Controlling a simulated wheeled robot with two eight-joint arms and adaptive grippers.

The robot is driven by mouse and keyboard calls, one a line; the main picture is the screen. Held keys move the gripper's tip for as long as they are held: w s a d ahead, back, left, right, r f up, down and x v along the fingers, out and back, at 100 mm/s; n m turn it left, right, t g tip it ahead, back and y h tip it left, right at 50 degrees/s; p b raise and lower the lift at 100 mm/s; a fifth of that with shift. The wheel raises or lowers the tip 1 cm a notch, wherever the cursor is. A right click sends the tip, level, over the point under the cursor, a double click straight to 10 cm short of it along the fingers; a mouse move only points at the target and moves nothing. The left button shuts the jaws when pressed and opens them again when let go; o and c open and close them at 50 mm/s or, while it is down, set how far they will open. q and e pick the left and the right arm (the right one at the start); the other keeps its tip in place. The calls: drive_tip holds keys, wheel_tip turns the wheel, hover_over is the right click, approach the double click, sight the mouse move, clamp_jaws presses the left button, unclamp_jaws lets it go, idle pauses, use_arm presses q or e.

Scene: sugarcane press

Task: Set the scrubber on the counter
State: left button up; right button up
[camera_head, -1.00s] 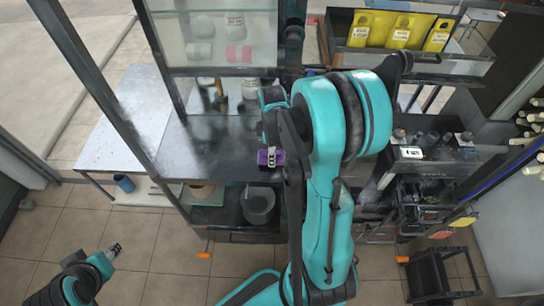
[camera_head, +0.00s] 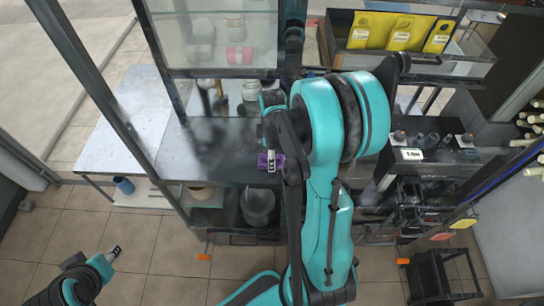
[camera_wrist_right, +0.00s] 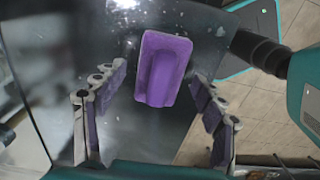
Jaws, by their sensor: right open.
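The scrubber (camera_wrist_right: 164,70) is a purple block with a raised middle. In the right wrist view it lies over the dark, shiny counter (camera_wrist_right: 60,50), ahead of and between the spread fingers of my right gripper (camera_wrist_right: 158,82). The fingers have purple pads and there are gaps on both sides of the scrubber. In the head view, purple shows by my right gripper (camera_head: 271,160) at the front edge of the counter (camera_head: 215,150), mostly hidden by the hand. My left gripper (camera_head: 114,252) is low at the left, away from the counter; its finger gap is too small to read.
A glass panel (camera_head: 215,35) in a metal frame rises behind the counter. A grey pot (camera_head: 258,207) stands on the shelf below. The counter left of my right gripper is clear.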

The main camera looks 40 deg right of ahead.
wheel_tip(320, 180, up, 11)
drive_tip(key=p, duration=0.2)
drive_tip(key=s+a+r+m+t, duration=0.3)
drive_tip(key=a+m, duration=0.2)
drive_tip(key=a, duration=0.4)
drive_tip(key=s+a+r+m+t, duration=0.3)
drive_tip(key=a+m+t, duration=0.1)
drive_tip(key=a, duration=0.4)
drive_tip(key=shift+s+a+m, duration=0.2)
drive_tip(key=shift+a+m, duration=0.15)
drive_tip(key=shift+m, duration=0.15)
